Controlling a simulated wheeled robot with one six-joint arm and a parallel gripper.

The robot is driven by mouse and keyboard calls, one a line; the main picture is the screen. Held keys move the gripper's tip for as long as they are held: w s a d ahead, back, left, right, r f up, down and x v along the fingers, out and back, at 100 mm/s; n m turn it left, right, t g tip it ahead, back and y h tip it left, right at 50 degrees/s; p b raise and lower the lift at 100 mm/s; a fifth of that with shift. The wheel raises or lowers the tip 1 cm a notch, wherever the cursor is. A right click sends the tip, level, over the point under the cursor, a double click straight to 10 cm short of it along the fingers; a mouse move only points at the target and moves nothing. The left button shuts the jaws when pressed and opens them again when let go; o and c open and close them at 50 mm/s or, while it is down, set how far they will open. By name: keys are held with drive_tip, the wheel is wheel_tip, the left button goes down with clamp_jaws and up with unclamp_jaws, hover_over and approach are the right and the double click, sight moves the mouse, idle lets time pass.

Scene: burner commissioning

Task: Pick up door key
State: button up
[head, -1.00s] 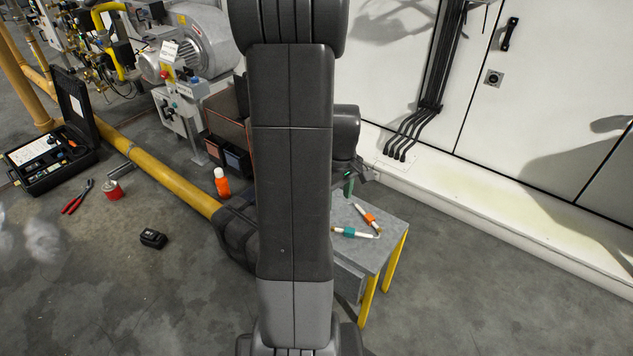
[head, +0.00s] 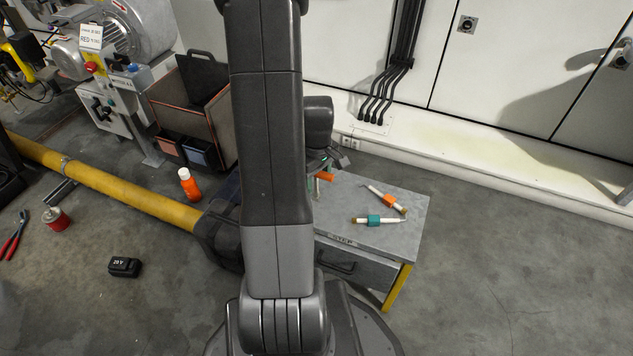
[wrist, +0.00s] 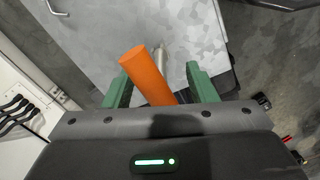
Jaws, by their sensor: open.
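A thing with a thick orange bar and a thin silver shank, which looks like the door key (wrist: 146,72), shows in the wrist view. Its orange bar lies between the two green fingers of my gripper (wrist: 157,84), which are open on either side of it. I cannot tell whether either finger touches it. In the head view the orange bar (head: 326,177) shows just right of my arm, above the left part of the grey table (head: 348,190), with a short shank below it. My arm hides part of that area.
Two white pen-like tools, one with a teal band (head: 375,220) and one with an orange band (head: 389,201), lie on the table's right. An orange bottle (head: 189,184) and a black battery (head: 124,267) are on the floor left. White cabinets (head: 500,60) stand behind.

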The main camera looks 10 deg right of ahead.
drive_tip(key=shift+f, duration=0.75)
drive_tip(key=shift+r, duration=0.1)
drive_tip(key=shift+c, duration=0.4)
clamp_jaws()
wheel_tip(320, 180, up, 10)
drive_tip(key=p, duration=0.4)
